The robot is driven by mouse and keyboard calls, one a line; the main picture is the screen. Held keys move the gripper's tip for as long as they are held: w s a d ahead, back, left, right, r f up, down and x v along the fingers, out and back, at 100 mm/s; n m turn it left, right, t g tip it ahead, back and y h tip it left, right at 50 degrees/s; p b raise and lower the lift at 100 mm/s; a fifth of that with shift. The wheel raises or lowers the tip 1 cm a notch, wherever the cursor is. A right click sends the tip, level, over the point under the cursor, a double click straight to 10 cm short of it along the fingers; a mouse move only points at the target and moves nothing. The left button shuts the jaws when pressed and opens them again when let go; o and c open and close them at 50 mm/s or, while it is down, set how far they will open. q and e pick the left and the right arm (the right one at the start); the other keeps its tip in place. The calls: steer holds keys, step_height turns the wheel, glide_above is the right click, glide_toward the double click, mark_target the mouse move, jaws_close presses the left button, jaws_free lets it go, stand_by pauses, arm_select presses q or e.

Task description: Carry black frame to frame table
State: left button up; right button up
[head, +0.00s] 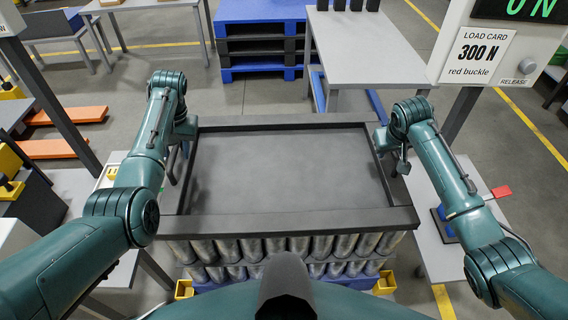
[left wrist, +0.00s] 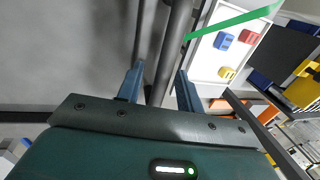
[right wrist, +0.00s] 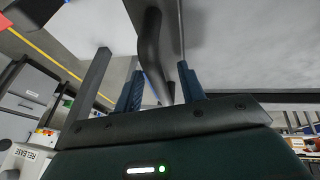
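The black frame (head: 330,219) lies flat on top of a stack of silver cans (head: 300,244), around a dark grey sheet (head: 285,165). My left gripper (head: 176,172) is at the frame's left side and my right gripper (head: 398,160) at its right side. In the left wrist view, a dark bar runs between the parted fingers (left wrist: 158,88), with gaps visible beside it. In the right wrist view, a curved dark bar lies between the parted fingers (right wrist: 162,88). Which table is the frame table cannot be told; a light grey table (head: 365,60) stands behind the frame.
Blue and black pallets (head: 262,40) are stacked at the back. A grey side table (head: 435,235) stands at the right, below a 300 N load card (head: 480,55) on a post. Orange forks (head: 70,147) lie at the left.

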arm_select(q)
steer(key=shift+c, duration=0.4)
arm_select(e)
steer(key=shift+c, duration=0.3)
arm_select(q)
jaws_close()
arm_select(e)
jaws_close()
stand_by(0.3)
arm_select(q)
steer(key=shift+w+r, duration=0.1)
steer(key=shift+r, duration=0.2)
arm_select(e)
steer(key=shift+w+r, duration=0.1)
steer(key=shift+r, duration=0.15)
